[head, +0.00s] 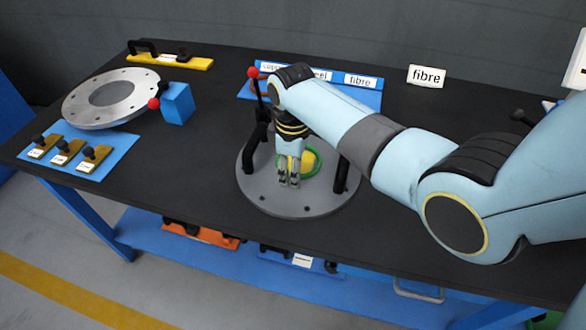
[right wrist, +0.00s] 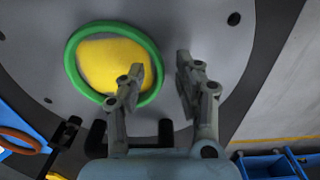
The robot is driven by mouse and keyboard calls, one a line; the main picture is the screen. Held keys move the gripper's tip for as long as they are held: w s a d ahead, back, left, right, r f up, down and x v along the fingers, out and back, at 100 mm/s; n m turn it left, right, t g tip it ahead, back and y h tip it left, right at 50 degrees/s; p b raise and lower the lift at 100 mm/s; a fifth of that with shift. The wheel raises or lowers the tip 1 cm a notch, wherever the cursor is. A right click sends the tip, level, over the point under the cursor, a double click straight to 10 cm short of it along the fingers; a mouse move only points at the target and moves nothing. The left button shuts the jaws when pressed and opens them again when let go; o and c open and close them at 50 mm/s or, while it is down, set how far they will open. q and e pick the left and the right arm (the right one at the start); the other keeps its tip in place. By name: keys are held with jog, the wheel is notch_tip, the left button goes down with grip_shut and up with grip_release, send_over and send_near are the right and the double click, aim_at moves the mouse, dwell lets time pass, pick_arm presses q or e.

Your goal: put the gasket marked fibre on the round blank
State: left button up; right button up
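A grey round plate with bolt holes (head: 262,190), which looks like the round blank, lies on the dark table with a yellow raised centre (head: 308,160). A green ring gasket (head: 312,174) lies around the yellow centre; in the right wrist view the ring (right wrist: 71,75) encircles it. No mark is readable on the ring. My right gripper (head: 288,182) is low over the plate, fingers down. In the right wrist view its fingers (right wrist: 160,75) are apart, with the ring's right edge between the tips; contact cannot be told. My left gripper is not in view.
A blue rack labelled fibre (head: 360,80) stands behind the plate, partly hidden by my arm. A white fibre sign (head: 427,76) stands to its right. A flanged ring (head: 75,110), blue block (head: 177,103) and blue tray (head: 120,150) are left.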

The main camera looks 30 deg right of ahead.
jog(key=shift+r, duration=0.1)
notch_tip(320, 180, up, 12)
jog(key=p, duration=0.1)
dwell(0.4)
dwell(0.4)
